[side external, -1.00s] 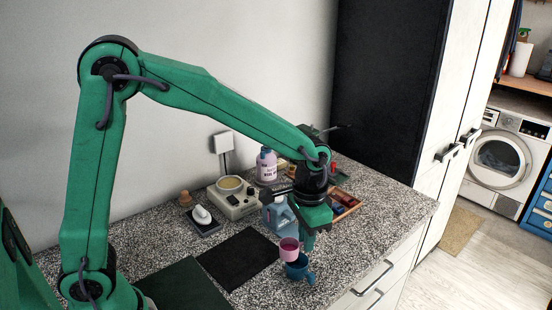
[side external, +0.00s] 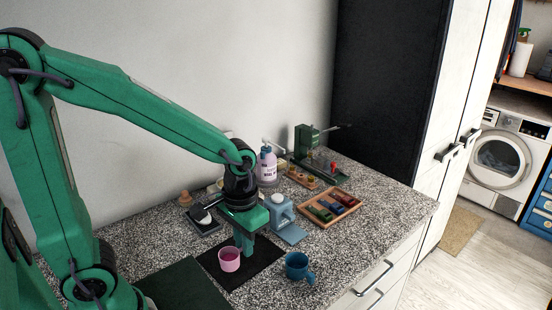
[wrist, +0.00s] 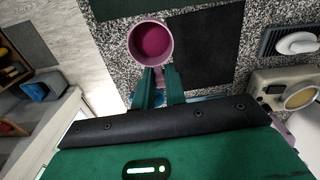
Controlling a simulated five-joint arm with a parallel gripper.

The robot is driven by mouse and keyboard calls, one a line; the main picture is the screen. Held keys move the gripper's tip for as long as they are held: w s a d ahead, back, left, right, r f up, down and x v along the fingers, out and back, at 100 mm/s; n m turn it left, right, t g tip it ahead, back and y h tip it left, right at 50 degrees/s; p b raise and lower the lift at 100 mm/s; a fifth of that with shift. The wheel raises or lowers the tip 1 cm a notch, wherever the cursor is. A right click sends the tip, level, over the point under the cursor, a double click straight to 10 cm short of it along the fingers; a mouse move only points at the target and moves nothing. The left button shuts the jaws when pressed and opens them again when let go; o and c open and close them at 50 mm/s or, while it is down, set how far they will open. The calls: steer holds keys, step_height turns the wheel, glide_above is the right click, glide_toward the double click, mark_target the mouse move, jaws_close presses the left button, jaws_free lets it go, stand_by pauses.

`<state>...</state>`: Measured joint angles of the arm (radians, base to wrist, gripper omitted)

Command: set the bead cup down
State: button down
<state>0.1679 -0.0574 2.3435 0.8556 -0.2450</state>
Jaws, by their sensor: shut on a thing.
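The bead cup is a small pink cup (side external: 229,260) with darker pink contents. It is upright at the left edge of the black mat (side external: 262,272) in the side view. My gripper (side external: 244,243) is shut on it from the right side. In the wrist view the cup (wrist: 150,43) is just beyond the fingertips of my gripper (wrist: 157,82), over a speckled strip between two dark mats. I cannot tell whether its base touches the surface.
A blue mug (side external: 298,267) stands right of the black mat. A dark green mat (side external: 185,289) lies at front left. A blue stand (side external: 284,218), a pink bottle (side external: 267,168) and a wooden tray (side external: 349,211) stand behind. Speckled counter (side external: 375,232) is clear at the right.

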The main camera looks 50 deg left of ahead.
steer(key=w+a+f, duration=0.1)
steer(key=a+f, duration=0.1)
steer(key=a, duration=0.1)
steer(key=w+a+f, duration=0.1)
steer(key=a+f, duration=0.1)
steer(key=a, duration=0.2)
steer(key=w+a+f, duration=0.2)
steer(key=a+f, duration=0.1)
steer(key=a, duration=0.1)
steer(key=shift+f, duration=2)
steer(key=shift+f, duration=0.15)
steer(key=c, duration=1.5)
jaws_free()
steer(key=shift+o, duration=0.2)
steer(key=shift+r, duration=0.2)
step_height(320, 180, up, 12)
